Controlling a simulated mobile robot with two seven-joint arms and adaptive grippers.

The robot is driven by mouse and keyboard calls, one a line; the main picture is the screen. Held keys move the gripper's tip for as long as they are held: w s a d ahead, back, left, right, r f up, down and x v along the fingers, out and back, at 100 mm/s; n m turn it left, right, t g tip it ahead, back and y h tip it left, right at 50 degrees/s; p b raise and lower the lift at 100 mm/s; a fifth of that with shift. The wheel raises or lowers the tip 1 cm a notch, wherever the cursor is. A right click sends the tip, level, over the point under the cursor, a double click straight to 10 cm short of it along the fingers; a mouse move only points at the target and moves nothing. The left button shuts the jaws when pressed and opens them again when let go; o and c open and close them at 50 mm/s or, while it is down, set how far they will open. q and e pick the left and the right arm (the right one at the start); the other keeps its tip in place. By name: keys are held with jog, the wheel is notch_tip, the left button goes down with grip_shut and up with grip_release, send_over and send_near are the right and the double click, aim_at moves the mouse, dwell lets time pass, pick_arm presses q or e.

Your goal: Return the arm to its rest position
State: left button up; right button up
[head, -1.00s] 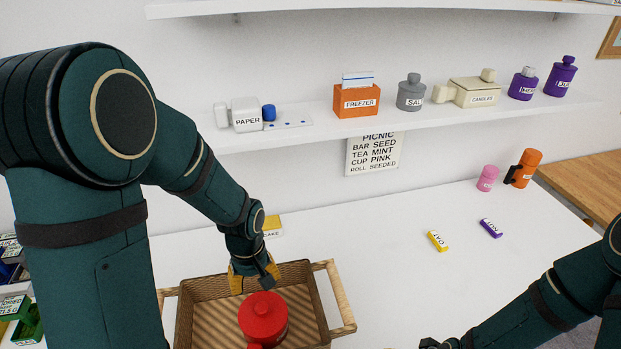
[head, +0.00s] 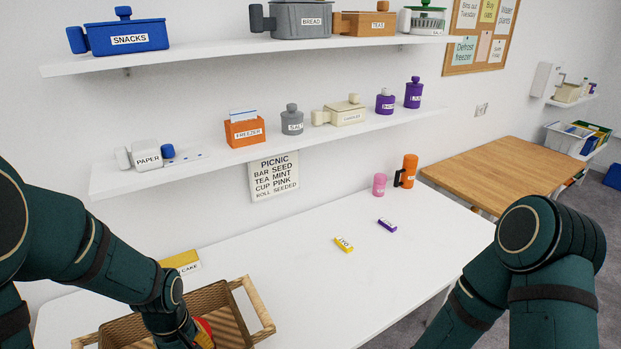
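My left arm comes in from the left and reaches down over the wicker basket (head: 240,305) at the bottom left. My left gripper (head: 203,341) is at the bottom edge, mostly hidden by its own wrist and cut off by the frame, so its opening does not show. A sliver of a red lidded pot (head: 206,326) shows beside it in the basket; whether they touch cannot be seen. My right arm is bent at the right, with its elbow high and its links running down out of the frame. My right gripper is out of view.
The white table holds a yellow box labelled CAKE (head: 182,262), a small yellow block (head: 343,244), a purple block (head: 387,225), a pink jar (head: 379,184) and an orange mug (head: 406,170). Shelves (head: 200,170) with labelled containers hang above. The table's middle is clear.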

pick_arm(q)
jog(key=s+d+f+m+t+h+b, duration=0.1)
jog(key=s+d+f+m+b, duration=0.1)
jog(key=d+f, duration=0.5)
jog(key=s+d+f+m+t+h+b, duration=0.1)
jog(key=s+d+f+m+h+b, duration=0.1)
jog(key=d+f, duration=0.5)
jog(key=shift+s+d+f+m+h+b, duration=0.4)
jog(key=shift+f+m, duration=0.7)
jog(key=shift+f, duration=2.2)
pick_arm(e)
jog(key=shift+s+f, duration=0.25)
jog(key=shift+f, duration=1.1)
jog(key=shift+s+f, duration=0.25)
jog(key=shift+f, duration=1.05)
pick_arm(q)
jog(key=shift+w+a, duration=0.1)
jog(key=shift+w, duration=0.05)
